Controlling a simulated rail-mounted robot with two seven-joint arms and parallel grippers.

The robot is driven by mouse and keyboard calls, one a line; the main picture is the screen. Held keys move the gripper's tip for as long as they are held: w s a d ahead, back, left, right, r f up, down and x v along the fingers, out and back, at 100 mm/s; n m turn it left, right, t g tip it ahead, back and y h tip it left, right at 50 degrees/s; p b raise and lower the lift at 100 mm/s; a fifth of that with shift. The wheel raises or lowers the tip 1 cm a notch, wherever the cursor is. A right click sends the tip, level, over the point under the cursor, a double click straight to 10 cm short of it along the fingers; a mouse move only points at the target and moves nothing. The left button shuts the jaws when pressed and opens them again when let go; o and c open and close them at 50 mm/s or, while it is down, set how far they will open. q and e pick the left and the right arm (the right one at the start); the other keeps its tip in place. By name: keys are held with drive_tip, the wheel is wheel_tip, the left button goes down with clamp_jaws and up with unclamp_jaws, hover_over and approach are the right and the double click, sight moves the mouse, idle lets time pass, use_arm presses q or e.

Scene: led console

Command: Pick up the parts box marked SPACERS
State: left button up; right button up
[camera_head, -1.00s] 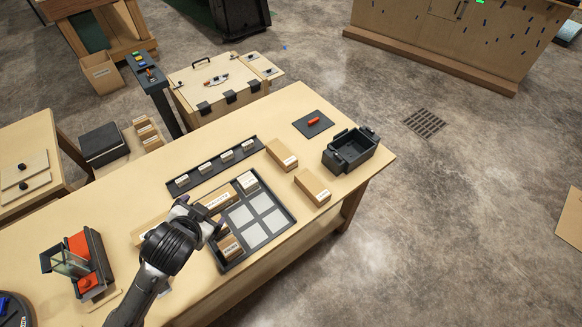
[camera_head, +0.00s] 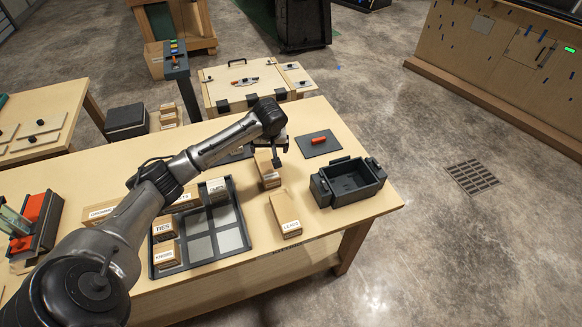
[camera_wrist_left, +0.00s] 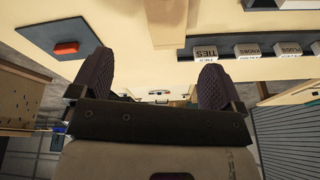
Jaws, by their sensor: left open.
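I cannot read the word SPACERS on any box. A cardboard box (camera_head: 268,176) with a small unreadable label stands right of the tray, below my left gripper (camera_head: 275,153), which partly hides it. My left gripper is open, its two fingers apart in the left wrist view (camera_wrist_left: 155,72). A cardboard box (camera_wrist_left: 167,18) shows beyond the gap between them, not gripped. A box marked LEADS (camera_head: 286,213) stands nearer the front. My right gripper is not in view.
A dark open bin (camera_head: 350,183) stands at the table's right end. Behind it a red object (camera_head: 319,140) lies on a dark mat (camera_head: 309,151). Another box (camera_head: 217,187) sits at the tray's back right. A red and dark fixture (camera_head: 38,225) is at left.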

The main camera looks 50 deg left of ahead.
sight(266, 164)
use_arm(q)
drive_tip(key=f+n, duration=0.1)
drive_tip(key=f, duration=0.1)
drive_tip(key=a+f+n+b, duration=0.1)
drive_tip(key=f, duration=0.2)
drive_tip(key=a+f+n, duration=0.1)
drive_tip(key=f, duration=0.2)
drive_tip(key=shift+s+a+f+b, duration=0.1)
drive_tip(key=shift+a+f+b, duration=0.15)
drive_tip(key=shift+b, duration=0.1)
drive_tip(key=b+x, duration=0.1)
drive_tip(key=x, duration=0.2)
drive_tip(key=shift+f, duration=0.4)
drive_tip(key=shift+a+f, duration=0.25)
drive_tip(key=shift+f, duration=0.4)
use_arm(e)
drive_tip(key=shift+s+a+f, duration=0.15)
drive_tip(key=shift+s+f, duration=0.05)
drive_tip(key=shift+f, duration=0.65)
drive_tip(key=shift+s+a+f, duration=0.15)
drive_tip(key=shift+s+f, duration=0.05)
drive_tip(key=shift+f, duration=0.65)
use_arm(q)
drive_tip(key=shift+c, duration=0.3)
drive_tip(key=c, duration=0.9)
drive_tip(key=shift+c, duration=0.5)
